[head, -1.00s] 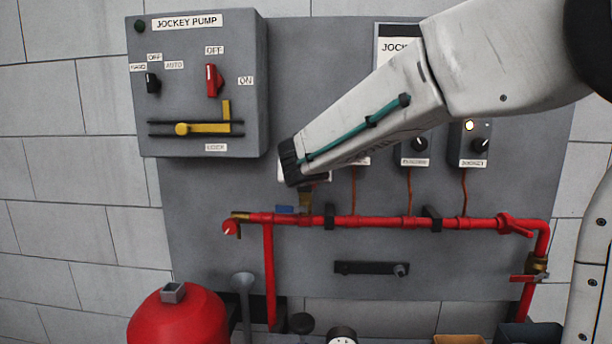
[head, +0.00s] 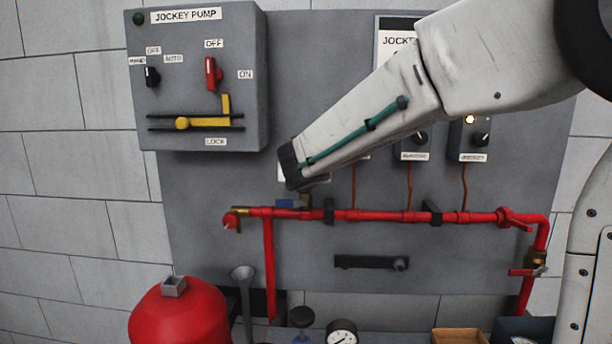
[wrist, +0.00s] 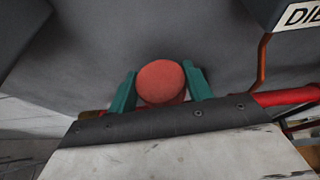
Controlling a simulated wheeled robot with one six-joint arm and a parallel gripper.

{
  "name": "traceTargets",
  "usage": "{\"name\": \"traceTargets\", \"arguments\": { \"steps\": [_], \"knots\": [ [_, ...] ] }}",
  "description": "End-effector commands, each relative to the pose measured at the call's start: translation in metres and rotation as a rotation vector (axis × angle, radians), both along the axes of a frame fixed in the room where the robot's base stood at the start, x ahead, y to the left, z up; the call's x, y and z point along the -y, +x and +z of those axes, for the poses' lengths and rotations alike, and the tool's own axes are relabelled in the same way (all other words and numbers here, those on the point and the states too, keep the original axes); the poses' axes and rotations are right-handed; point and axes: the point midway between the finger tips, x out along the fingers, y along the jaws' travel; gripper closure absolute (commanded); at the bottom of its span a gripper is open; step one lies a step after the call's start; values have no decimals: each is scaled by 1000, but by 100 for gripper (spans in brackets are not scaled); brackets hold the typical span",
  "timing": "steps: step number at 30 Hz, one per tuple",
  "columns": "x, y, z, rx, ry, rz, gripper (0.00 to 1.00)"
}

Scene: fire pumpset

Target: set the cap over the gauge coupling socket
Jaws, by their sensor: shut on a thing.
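The cap is the round red piece (wrist: 161,84) in the wrist view. My gripper (wrist: 160,68) is shut on it, with one teal finger on each side. In the head view my arm's end hides the cap and the fingers. A short brass upright fitting (head: 306,201), which looks like the gauge coupling socket, stands on the red pipe just below my wrist. Its top is hidden, so I cannot tell whether the cap touches it. In the wrist view the cap also hides what lies beneath it.
The jockey pump box (head: 200,100) juts out at upper left. Control boxes (head: 470,138) hang at right. A loose-looking gauge (head: 341,332) is at the bottom.

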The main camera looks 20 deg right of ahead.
Motion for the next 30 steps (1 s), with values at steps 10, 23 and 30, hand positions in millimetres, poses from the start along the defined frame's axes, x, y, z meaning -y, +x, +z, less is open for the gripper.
{"name": "traceTargets", "arguments": {
  "steps": [10,23,30],
  "knots": [
    [0,0,-3,1,-1,0,76],
    [0,0,-4,1,-1,0,25],
    [-1,-3,-2,1,0,1,25]
  ]
}}
